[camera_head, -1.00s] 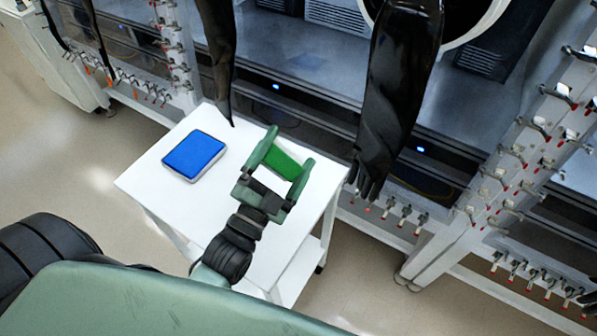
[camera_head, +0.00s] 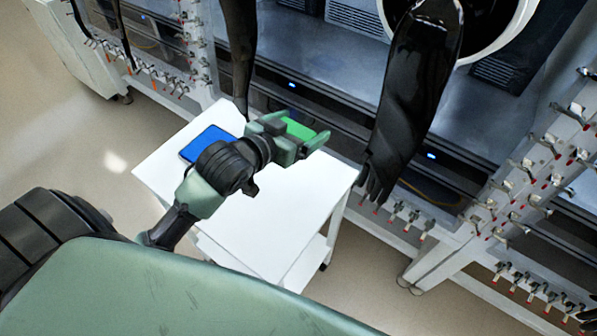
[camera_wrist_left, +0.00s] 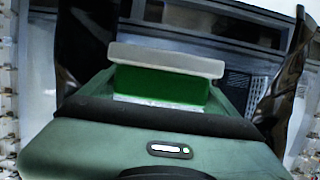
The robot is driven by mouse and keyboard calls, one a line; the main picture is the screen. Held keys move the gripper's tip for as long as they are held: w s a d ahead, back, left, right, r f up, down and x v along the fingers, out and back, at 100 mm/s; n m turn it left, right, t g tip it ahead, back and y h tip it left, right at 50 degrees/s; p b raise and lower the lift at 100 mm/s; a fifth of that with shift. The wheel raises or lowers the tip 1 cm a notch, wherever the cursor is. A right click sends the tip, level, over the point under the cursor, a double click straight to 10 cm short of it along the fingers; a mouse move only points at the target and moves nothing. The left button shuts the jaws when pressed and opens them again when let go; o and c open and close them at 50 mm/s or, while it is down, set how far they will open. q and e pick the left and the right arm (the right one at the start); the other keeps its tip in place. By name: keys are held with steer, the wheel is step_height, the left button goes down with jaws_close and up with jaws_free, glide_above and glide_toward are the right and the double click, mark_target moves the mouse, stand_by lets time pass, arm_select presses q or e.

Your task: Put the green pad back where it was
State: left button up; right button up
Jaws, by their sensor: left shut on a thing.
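The green pad (camera_head: 298,129) is between the fingers of my left gripper (camera_head: 293,137), which is shut on it, over the far part of the white cart top (camera_head: 275,215). The pad appears held above the surface. In the left wrist view the green pad (camera_wrist_left: 160,85) has a pale grey layer along its upper edge and spans between the fingers. A blue pad (camera_head: 205,141) lies on the cart to the left, partly hidden by my left arm. My right gripper is not in view.
Black gloves (camera_head: 415,95) hang from the glovebox front close beyond the cart; another glove (camera_head: 240,50) hangs near its back corner. Racks with small valves (camera_head: 535,165) stand at the right. The front and right of the cart top are clear.

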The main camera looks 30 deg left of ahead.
arm_select(q)
glide_above(300, 176)
step_height(300, 176, down, 12)
steer(key=shift+r, duration=0.15)
steer(key=shift+f, duration=2.1)
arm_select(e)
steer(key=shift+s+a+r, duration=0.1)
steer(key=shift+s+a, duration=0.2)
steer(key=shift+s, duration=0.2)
arm_select(q)
steer(key=o, duration=1.3)
steer(key=shift+c, duration=0.2)
